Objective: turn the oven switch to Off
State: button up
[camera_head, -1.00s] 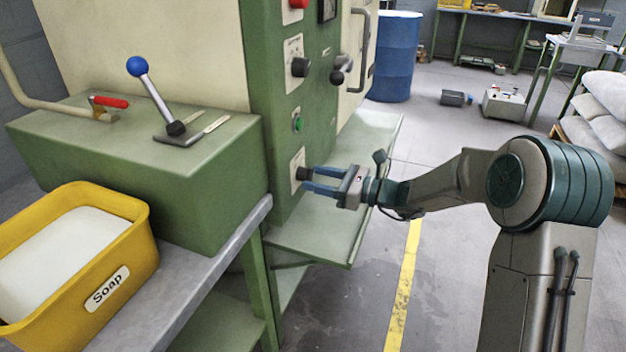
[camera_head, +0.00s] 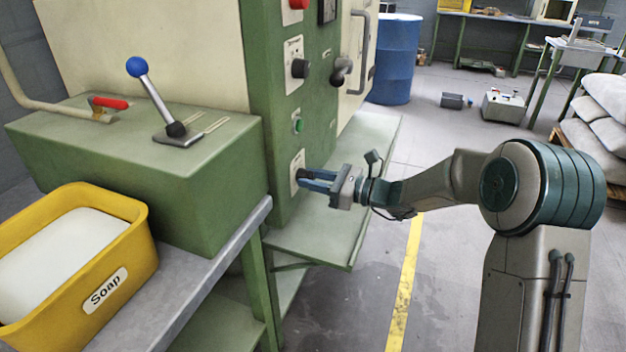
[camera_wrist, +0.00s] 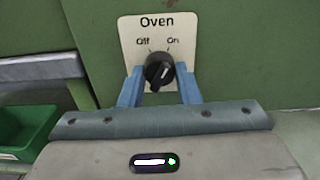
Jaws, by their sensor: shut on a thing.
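The oven switch (camera_wrist: 157,68) is a round black knob on a pale plate (camera_wrist: 130,28) marked "Oven", with "Off" at upper left and "On" at upper right. The knob's ridge looks tilted toward "On", though its pointing end is hard to make out. My gripper (camera_head: 306,180) is at the lower plate on the green machine's front panel. In the wrist view its two blue fingers stand on either side of the knob, shut on it. In the head view the fingers mostly hide the knob.
A green button (camera_head: 298,126) and another black knob (camera_head: 300,68) sit above on the same panel. A green shelf (camera_head: 330,235) juts out below my gripper. A yellow soap bin (camera_head: 140,250) stands at left. The floor at right of the shelf is open.

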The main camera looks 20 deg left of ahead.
jog(key=shift+f, duration=0.1)
jog(key=shift+w+n+b, duration=0.1)
jog(key=shift+n+b, duration=5.7)
jog(key=shift+b, duration=0.4)
jog(key=o, duration=1)
jog(key=shift+c, duration=0.2)
